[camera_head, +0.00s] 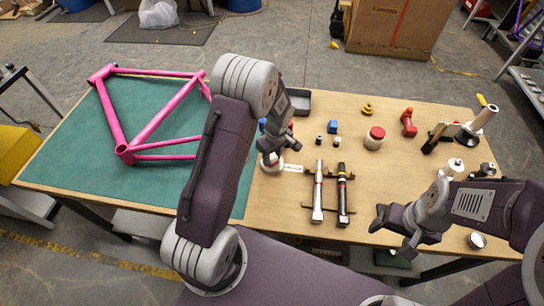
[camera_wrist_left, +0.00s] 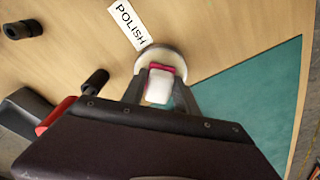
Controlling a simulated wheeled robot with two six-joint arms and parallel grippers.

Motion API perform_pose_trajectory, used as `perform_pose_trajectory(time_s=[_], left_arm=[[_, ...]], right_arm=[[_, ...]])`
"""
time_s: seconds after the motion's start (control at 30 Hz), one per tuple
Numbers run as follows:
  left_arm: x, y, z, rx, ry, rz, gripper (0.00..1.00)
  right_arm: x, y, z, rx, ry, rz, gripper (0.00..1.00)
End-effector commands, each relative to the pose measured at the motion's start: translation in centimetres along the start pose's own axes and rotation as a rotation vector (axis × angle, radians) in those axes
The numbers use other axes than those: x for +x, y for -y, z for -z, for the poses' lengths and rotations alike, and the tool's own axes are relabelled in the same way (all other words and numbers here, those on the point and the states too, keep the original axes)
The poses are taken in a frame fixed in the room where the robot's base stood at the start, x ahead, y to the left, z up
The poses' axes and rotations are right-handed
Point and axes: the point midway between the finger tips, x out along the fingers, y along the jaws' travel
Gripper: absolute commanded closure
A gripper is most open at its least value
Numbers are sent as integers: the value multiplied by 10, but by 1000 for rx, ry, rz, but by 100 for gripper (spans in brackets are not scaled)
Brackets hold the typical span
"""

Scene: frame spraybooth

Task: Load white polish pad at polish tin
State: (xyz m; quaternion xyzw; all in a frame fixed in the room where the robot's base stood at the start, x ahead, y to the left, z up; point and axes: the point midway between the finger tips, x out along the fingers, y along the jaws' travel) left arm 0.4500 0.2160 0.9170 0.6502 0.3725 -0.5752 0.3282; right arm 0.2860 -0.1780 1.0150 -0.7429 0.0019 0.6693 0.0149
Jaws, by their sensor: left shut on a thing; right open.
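The polish tin (camera_head: 272,169) is a round, pale, low tin on the wooden table beside the POLISH label (camera_head: 293,168). In the left wrist view the tin's pale rim (camera_wrist_left: 165,52) shows just beyond the fingertips. My left gripper (camera_head: 272,153) is over the tin. In the left wrist view my left gripper (camera_wrist_left: 160,88) is shut on the white polish pad (camera_wrist_left: 158,88), which has a pinkish-red edge. The pad overlaps the tin in view; I cannot tell whether they touch. My right gripper (camera_head: 392,230) is open and empty near the table's front edge.
A pink bike frame (camera_head: 150,118) lies on the green mat (camera_head: 75,145) to the left. Two tubular tools (camera_head: 342,195) lie right of the tin.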

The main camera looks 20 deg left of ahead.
Motion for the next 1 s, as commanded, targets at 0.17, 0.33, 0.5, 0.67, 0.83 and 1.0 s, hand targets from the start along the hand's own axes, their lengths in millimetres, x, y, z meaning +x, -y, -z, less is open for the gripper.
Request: perform_pose_trajectory(time_s=[0.17,0.33,0.5,0.67,0.83,1.0], left_arm=[[1,1,-1,0,2,3,97],[1,1,-1,0,3,4,97],[-10,1,0,0,2,3,97],[-27,1,3,0,2,2,97],[-44,1,5,0,1,1,97],[-61,0,7,-1,1,1,97]], right_arm=[[0,0,0,0,0,0,28],[0,0,0,0,0,0,28],[-9,0,1,0,0,0,28],[-22,0,2,0,0,0,28],[-34,1,4,0,0,0,28],[-47,1,5,0,0,0,28]])
